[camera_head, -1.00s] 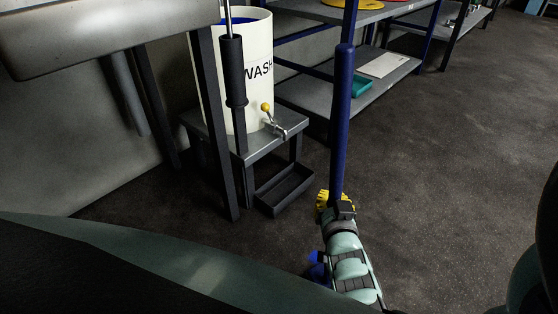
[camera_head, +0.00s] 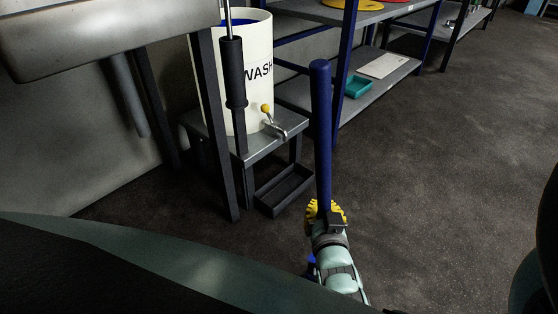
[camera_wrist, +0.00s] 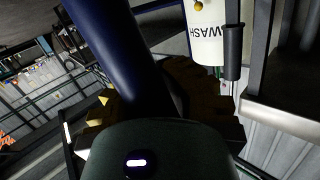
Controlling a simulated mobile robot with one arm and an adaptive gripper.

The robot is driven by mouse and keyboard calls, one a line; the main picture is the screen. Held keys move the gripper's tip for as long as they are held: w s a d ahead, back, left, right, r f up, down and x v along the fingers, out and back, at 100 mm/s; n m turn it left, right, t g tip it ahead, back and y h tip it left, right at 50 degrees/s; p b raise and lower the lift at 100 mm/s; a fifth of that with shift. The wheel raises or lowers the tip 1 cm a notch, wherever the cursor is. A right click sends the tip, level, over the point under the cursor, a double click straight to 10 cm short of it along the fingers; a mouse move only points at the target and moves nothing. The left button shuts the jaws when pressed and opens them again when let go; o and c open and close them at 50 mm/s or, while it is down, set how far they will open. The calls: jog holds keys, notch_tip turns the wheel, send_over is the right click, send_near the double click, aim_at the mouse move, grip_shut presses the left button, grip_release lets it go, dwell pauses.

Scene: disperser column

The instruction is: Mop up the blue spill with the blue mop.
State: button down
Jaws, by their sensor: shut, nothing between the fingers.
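A blue mop handle (camera_head: 321,130) stands nearly upright in the middle of the head view, its lower end meeting my gripper (camera_head: 326,212). My yellow-fingered gripper is shut at the handle; how the fingers and handle touch is unclear. In the wrist view the handle (camera_wrist: 115,50) runs large from the top left down to the fingers. A small blue part (camera_head: 311,268) shows low beside my arm; I cannot tell whether it is the mop's head. No blue spill is visible in either view.
A white WASH drum (camera_head: 258,95) with a tap stands on a metal stand (camera_head: 262,143). A black tray (camera_head: 284,190) lies on the floor below. Blue-framed shelves (camera_head: 375,90) stand behind. The dark floor (camera_head: 450,180) at right is clear.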

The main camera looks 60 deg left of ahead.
jog(key=shift+s+d, duration=0.15)
jog(key=shift+s, duration=0.45)
jog(key=shift+w, duration=0.1)
jog(key=shift+w+a+f+p, duration=0.1)
jog(key=shift+w+a+p, duration=0.05)
jog(key=shift+w, duration=0.55)
jog(key=shift+w+a+p, duration=0.15)
jog(key=shift+w, duration=0.55)
jog(key=shift+w, duration=0.15)
jog(key=shift+w+a+p, duration=0.2)
jog(key=shift+w+p, duration=0.05)
jog(key=shift+w, duration=0.4)
jog(key=shift+w+a+p, duration=0.15)
jog(key=shift+w+p, duration=0.1)
jog(key=shift+w, duration=0.35)
jog(key=shift+w, duration=0.15)
jog(key=shift+w+a+f+p, duration=0.1)
jog(key=shift+w+a+p, duration=0.1)
jog(key=shift+w, duration=0.4)
jog(key=shift+w+a+p, duration=0.1)
jog(key=shift+w+a, duration=0.05)
jog(key=shift+w, duration=0.45)
